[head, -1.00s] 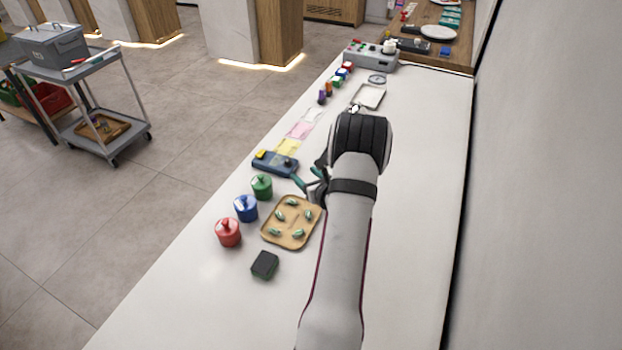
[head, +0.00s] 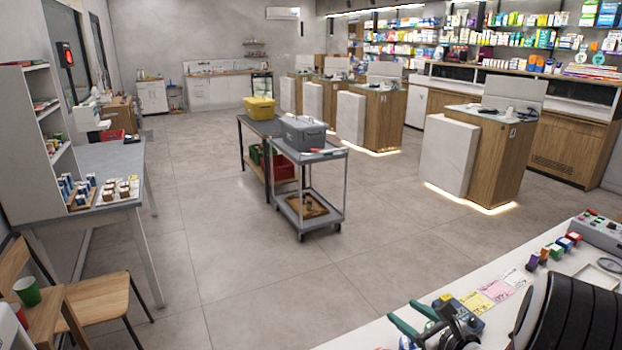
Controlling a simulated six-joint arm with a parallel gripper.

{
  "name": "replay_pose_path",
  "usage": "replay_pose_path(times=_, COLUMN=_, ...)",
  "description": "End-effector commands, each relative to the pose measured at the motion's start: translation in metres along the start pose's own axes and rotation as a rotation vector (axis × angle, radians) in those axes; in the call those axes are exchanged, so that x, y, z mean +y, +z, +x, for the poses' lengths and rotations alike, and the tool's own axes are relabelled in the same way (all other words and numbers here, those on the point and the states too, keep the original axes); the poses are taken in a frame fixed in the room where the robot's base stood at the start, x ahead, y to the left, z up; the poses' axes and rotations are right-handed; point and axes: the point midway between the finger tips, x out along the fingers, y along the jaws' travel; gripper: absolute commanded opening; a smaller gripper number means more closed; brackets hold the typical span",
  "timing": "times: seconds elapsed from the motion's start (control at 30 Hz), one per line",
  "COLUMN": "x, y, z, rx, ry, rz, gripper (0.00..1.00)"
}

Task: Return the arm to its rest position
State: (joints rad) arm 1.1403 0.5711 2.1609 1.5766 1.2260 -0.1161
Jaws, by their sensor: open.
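My gripper (head: 403,311) shows at the bottom right of the head view, over the white counter (head: 345,338). Its two teal fingers are spread apart with nothing between them. My dark wrist and arm fill the lower right corner and hide part of the counter. The rest of my arm is out of the picture.
Beside my gripper on the counter are a blue device (head: 468,308), yellow and pink notes (head: 496,290) and small coloured bottles (head: 556,249). A grey cart (head: 318,187) stands on open floor. A wooden chair (head: 95,297) is at left.

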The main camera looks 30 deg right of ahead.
Motion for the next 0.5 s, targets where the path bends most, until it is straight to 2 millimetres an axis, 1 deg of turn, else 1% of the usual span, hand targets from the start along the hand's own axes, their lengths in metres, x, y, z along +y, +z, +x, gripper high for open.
replay_pose_path(times=0.03, x=0.042, y=0.031, z=0.007, rx=-0.022, ry=0.128, rz=-0.102, gripper=0.59)
replay_pose_path(times=0.07, x=0.070, y=0.047, z=0.008, rx=-0.033, ry=0.215, rz=-0.170, gripper=0.59)
replay_pose_path(times=0.1, x=0.109, y=0.065, z=0.005, rx=-0.047, ry=0.333, rz=-0.264, gripper=0.59)
replay_pose_path(times=0.17, x=0.170, y=0.087, z=-0.007, rx=-0.065, ry=0.514, rz=-0.415, gripper=0.59)
replay_pose_path(times=0.2, x=0.209, y=0.097, z=-0.022, rx=-0.076, ry=0.639, rz=-0.525, gripper=0.59)
replay_pose_path(times=0.27, x=0.266, y=0.102, z=-0.053, rx=-0.088, ry=0.831, rz=-0.710, gripper=0.59)
replay_pose_path(times=0.3, x=0.300, y=0.101, z=-0.079, rx=-0.095, ry=0.962, rz=-0.848, gripper=0.59)
replay_pose_path(times=0.33, x=0.321, y=0.097, z=-0.101, rx=-0.098, ry=1.059, rz=-0.960, gripper=0.59)
replay_pose_path(times=0.37, x=0.338, y=0.089, z=-0.125, rx=-0.098, ry=1.153, rz=-1.078, gripper=0.59)
replay_pose_path(times=0.4, x=0.354, y=0.077, z=-0.155, rx=-0.095, ry=1.269, rz=-1.242, gripper=0.59)
replay_pose_path(times=0.43, x=0.361, y=0.067, z=-0.178, rx=-0.090, ry=1.348, rz=-1.371, gripper=0.59)
replay_pose_path(times=0.47, x=0.362, y=0.056, z=-0.197, rx=-0.083, ry=1.416, rz=-1.503, gripper=0.59)
replay_pose_path(times=0.5, x=0.359, y=0.043, z=-0.218, rx=-0.070, ry=1.484, rz=-1.662, gripper=0.59)
